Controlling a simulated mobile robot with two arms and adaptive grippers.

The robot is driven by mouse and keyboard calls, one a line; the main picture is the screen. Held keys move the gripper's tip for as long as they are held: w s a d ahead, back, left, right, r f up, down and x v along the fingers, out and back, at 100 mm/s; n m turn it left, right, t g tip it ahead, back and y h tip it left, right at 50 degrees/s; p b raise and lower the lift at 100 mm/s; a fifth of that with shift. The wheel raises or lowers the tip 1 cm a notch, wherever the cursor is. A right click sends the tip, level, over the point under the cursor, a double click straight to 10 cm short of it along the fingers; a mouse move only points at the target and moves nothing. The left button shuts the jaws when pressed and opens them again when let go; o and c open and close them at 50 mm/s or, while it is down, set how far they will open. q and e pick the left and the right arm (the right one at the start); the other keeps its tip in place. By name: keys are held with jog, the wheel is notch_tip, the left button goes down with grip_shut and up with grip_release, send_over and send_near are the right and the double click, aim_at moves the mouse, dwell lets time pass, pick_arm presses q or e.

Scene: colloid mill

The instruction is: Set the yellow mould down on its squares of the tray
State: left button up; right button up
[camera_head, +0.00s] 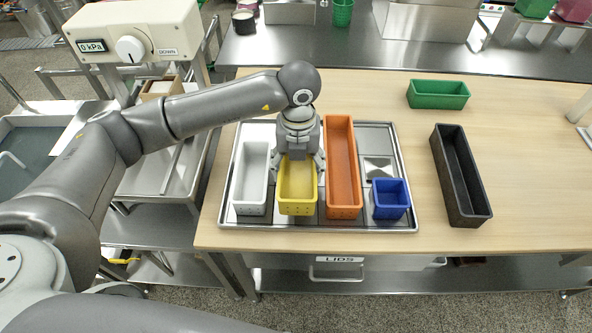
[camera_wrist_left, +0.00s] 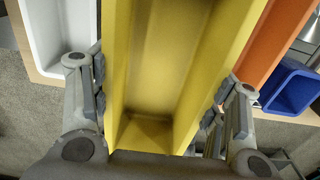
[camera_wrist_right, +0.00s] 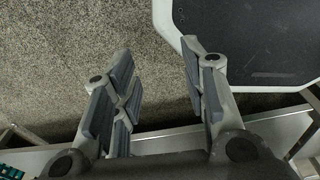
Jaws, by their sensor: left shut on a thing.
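The yellow mould (camera_head: 297,188) is an open rectangular box between the white mould (camera_head: 252,178) and the orange mould (camera_head: 342,165), over the front part of the tray (camera_head: 300,228). My left gripper (camera_head: 300,168) is shut on the yellow mould, with its fingers on the two long outer sides. In the left wrist view the yellow mould (camera_wrist_left: 180,70) fills the middle between the fingers. I cannot tell whether its base touches the tray. My right gripper (camera_wrist_right: 165,85) shows only in the right wrist view, open and empty above the floor.
A blue mould (camera_head: 391,198) stands at the tray's front right, with bare tray squares (camera_head: 379,140) behind it. A black mould (camera_head: 461,172) and a green mould (camera_head: 438,94) lie on the wooden table (camera_head: 530,150), right of the tray. A pressure unit (camera_head: 135,40) stands at the back left.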

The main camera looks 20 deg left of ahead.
aim_at(297, 168)
pick_arm(q)
jog(key=w+f, duration=0.1)
jog(key=f, duration=0.1)
jog(key=w+a+f, duration=0.1)
jog(key=shift+w+f+p, duration=0.3)
jog(key=shift+w+f, duration=0.05)
jog(key=shift+w, duration=0.05)
notch_tip(297, 168, down, 3)
jog(key=shift+w+a+r+p, duration=0.1)
jog(key=shift+w+a+p, duration=0.05)
jog(key=shift+p, duration=0.55)
jog(key=shift+f, duration=0.3)
pick_arm(e)
jog(key=shift+s+r, duration=0.2)
jog(key=shift+r, duration=0.35)
jog(key=shift+s+r, duration=0.2)
jog(key=shift+r, duration=0.35)
pick_arm(q)
jog(key=shift+f, duration=0.1)
jog(key=shift+f, duration=0.2)
jog(key=o, duration=1.2)
jog(key=shift+r, duration=0.1)
pick_arm(e)
jog(key=shift+d+f, duration=0.1)
jog(key=shift+f, duration=0.05)
